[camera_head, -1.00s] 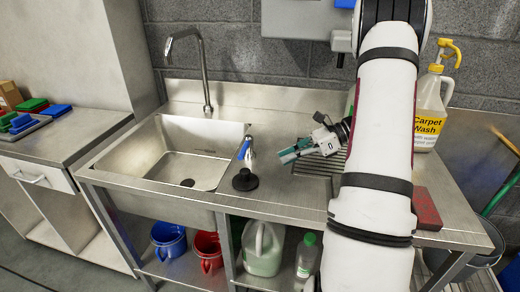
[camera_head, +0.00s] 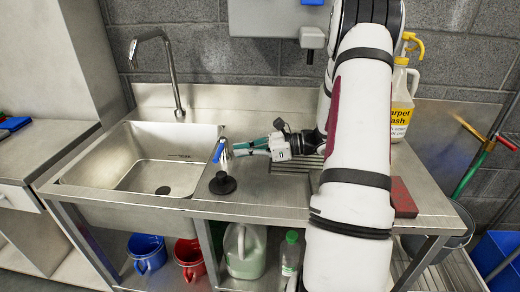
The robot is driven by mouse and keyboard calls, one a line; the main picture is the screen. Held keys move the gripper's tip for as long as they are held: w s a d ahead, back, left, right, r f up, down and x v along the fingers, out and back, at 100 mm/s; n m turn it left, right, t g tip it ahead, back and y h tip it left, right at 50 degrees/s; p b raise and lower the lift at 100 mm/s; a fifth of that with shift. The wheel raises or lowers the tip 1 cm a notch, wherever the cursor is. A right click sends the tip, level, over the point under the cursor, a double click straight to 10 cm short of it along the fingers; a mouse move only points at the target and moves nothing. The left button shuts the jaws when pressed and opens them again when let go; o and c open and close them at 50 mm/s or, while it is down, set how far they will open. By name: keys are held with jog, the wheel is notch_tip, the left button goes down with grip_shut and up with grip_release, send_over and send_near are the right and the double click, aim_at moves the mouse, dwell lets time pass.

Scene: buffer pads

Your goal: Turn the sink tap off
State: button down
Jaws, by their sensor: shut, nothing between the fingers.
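The sink tap's curved metal spout (camera_head: 172,72) rises at the back of the steel sink (camera_head: 130,175); no water stream shows from it. A short tap lever with a blue handle (camera_head: 218,152) stands upright on a round black base (camera_head: 222,184), on the counter just right of the basin. My gripper (camera_head: 236,150), with teal fingers, is shut and empty. It reaches in from the right, with its fingertips close beside the blue handle. I cannot tell whether they touch it.
A yellow-labelled Carpet Wash bottle (camera_head: 402,104) stands at the back right, behind my arm. A red block (camera_head: 402,198) lies on the counter's right side. A blue bucket (camera_head: 147,252), a red bucket (camera_head: 189,258) and bottles stand below.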

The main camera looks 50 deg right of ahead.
aim_at(220, 154)
jog(key=x, duration=0.3)
jog(key=shift+w+a, duration=0.15)
jog(key=shift+a, duration=0.05)
jog(key=shift+f, duration=0.1)
jog(key=shift+w+a, duration=0.45)
jog(key=shift+a, duration=0.1)
jog(key=shift+s+d, duration=0.25)
jog(key=shift+s, duration=0.1)
jog(key=p+v, duration=0.1)
jog(key=v, duration=1.2)
jog(key=shift+s, duration=0.35)
jog(key=shift+r+p, duration=0.25)
jog(key=shift+p, duration=0.05)
